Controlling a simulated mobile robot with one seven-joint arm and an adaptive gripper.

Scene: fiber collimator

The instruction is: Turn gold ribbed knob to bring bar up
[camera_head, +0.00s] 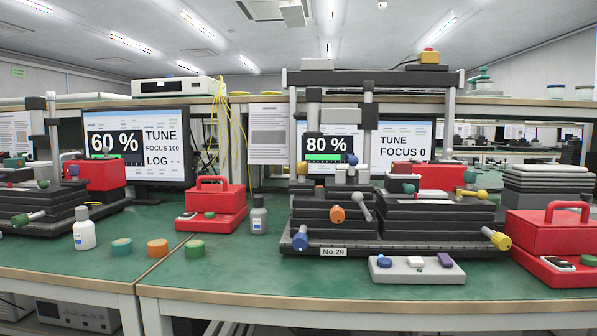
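A gold knob (497,240) sticks out at the lower right front of the dark stacked stage (340,243) labelled No 29. Ribbing is too small to tell apart. The monitor (400,150) behind the stage reads 80 %, with a green bar (323,157) under the number, and TUNE, FOCUS 0. Posts partly hide this monitor. My gripper is not in view.
Other knobs are blue (300,242), orange (337,214) and grey. A pad with buttons (400,272) lies in front. Red boxes (545,235) flank the stage, and a bottle (258,215) stands at left.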

